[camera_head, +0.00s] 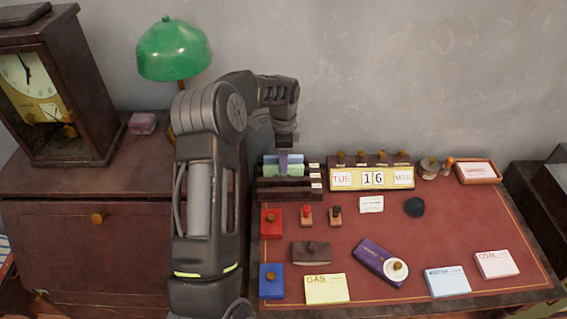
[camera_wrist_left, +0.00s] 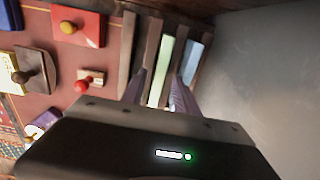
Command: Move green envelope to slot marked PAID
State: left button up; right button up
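A dark wooden rack (camera_head: 262,190) with stepped slots stands at the back of the desk. The green envelope (camera_head: 297,171) sits in a rear slot, in front of a blue envelope (camera_head: 270,159). White labels (camera_head: 316,186) are at the rack's right end, but their words are too small to read, so I cannot tell which says PAID. My left gripper (camera_head: 283,160) points down at the rack. In the left wrist view its two fingers (camera_wrist_left: 159,85) are apart, one on each side of the green envelope (camera_wrist_left: 160,72). Contact is not clear. My right gripper is out of view.
A block calendar (camera_head: 372,179) stands right of the rack. Stamps, a red box (camera_head: 271,222) and a blue box (camera_head: 271,281) are in front. Yellow GAS (camera_head: 326,289), blue (camera_head: 447,281) and pink (camera_head: 496,264) cards lie near the front edge. A green lamp (camera_head: 174,52) is behind my arm.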

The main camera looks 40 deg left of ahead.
pick_arm(q)
notch_tip(320, 180, up, 11)
jog(key=b, duration=0.1)
jog(key=shift+d+f, duration=0.1)
jog(key=shift+f, duration=0.05)
dwell(0.9)
